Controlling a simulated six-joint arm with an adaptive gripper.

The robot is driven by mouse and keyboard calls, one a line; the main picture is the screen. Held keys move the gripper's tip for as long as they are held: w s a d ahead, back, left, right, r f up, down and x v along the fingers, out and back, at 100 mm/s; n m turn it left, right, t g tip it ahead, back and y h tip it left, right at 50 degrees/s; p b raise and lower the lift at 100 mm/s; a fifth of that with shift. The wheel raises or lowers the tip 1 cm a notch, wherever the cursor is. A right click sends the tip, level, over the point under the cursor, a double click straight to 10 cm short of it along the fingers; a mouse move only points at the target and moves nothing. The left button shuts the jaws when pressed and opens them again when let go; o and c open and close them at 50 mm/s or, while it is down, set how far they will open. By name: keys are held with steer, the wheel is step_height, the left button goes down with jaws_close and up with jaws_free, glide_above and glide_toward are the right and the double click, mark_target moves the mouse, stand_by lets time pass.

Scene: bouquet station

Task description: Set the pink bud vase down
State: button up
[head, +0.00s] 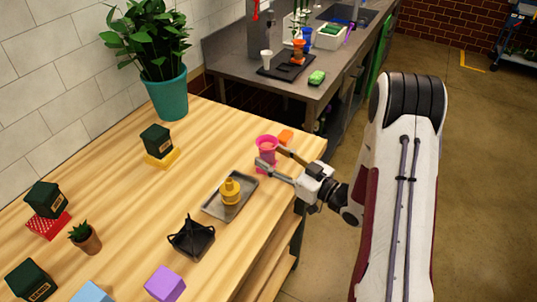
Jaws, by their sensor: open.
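The pink bud vase (266,143) is upright near the right edge of the wooden table (215,140), and its base appears to be on the tabletop. My gripper (268,157) reaches in from the right, with its jaws open. One finger is in front of the vase and the other is to its right, so the vase appears to be between them. The fingers partly cover the vase's middle and lower part. I cannot tell whether either finger touches it.
An orange block (286,137) is just behind the vase. Bare wood lies left of the vase.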

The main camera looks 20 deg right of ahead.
mark_target(272, 155)
steer(key=shift+v, duration=2.9)
steer(key=shift+r, duration=0.15)
steer(key=shift+o, duration=0.6)
steer(key=shift+r, duration=0.1)
steer(key=shift+w+r, duration=0.1)
steer(key=shift+r, duration=0.2)
steer(key=shift+a+r+g+h, duration=0.1)
steer(key=shift+r+g+h, duration=0.5)
steer(key=shift+g, duration=0.35)
steer(key=shift+a+r+g+h, duration=0.15)
steer(key=shift+r+g+h, duration=0.5)
steer(key=shift+g, duration=0.3)
steer(key=shift+f, duration=0.1)
